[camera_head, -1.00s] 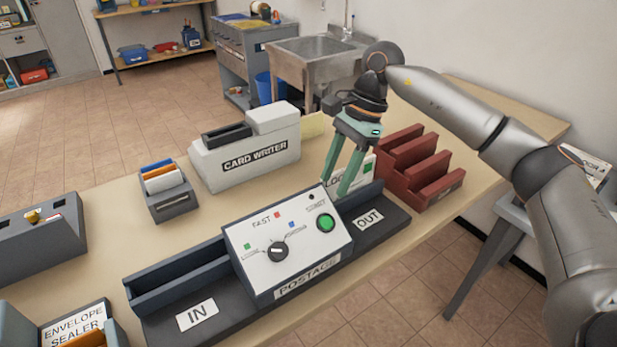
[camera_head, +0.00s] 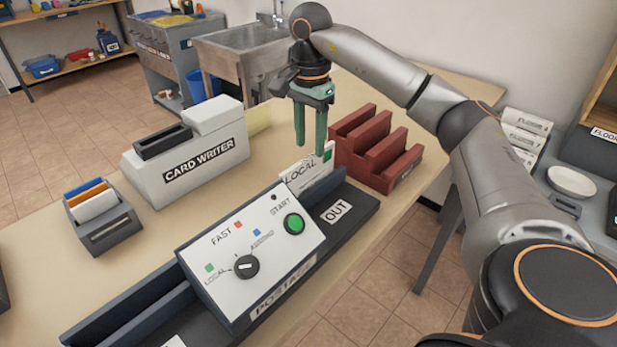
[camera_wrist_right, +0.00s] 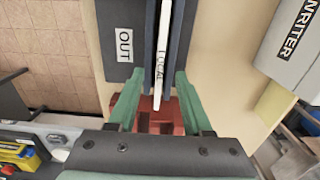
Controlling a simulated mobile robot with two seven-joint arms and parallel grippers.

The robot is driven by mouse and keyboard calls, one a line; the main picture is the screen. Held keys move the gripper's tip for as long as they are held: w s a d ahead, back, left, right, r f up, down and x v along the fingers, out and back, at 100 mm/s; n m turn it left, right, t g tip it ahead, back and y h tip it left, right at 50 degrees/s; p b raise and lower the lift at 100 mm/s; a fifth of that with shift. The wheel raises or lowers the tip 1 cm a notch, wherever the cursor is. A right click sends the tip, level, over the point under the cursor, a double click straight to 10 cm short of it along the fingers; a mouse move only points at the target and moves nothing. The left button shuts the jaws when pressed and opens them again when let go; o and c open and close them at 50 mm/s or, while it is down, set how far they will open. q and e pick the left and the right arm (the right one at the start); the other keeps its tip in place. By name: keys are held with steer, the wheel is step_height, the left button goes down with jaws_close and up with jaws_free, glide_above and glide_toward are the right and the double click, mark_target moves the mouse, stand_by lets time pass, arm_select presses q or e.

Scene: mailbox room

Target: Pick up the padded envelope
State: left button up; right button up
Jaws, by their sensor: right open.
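A white envelope marked LOCAL (camera_head: 306,176), with a green patch at its top corner, stands on edge in the OUT end of the postage machine (camera_head: 250,262). I take it for the padded envelope; its padding cannot be made out. In the right wrist view it shows edge-on as a thin white strip (camera_wrist_right: 162,45) between dark walls. My right gripper (camera_head: 310,150), with green fingers, is open and points down just above the envelope. In the wrist view its fingers (camera_wrist_right: 161,85) lie on either side of the strip, with gaps. My left gripper is not in view.
A dark red stepped rack (camera_head: 378,150) stands close behind the OUT end. The card writer (camera_head: 190,150) and a grey card holder (camera_head: 105,222) stand to the left. The tan table is bare between them and the postage machine.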

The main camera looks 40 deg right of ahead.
mark_target(311, 156)
step_height(311, 156, down, 5)
steer(key=shift+r, duration=0.1)
jaws_close()
stand_by(0.4)
stand_by(1.1)
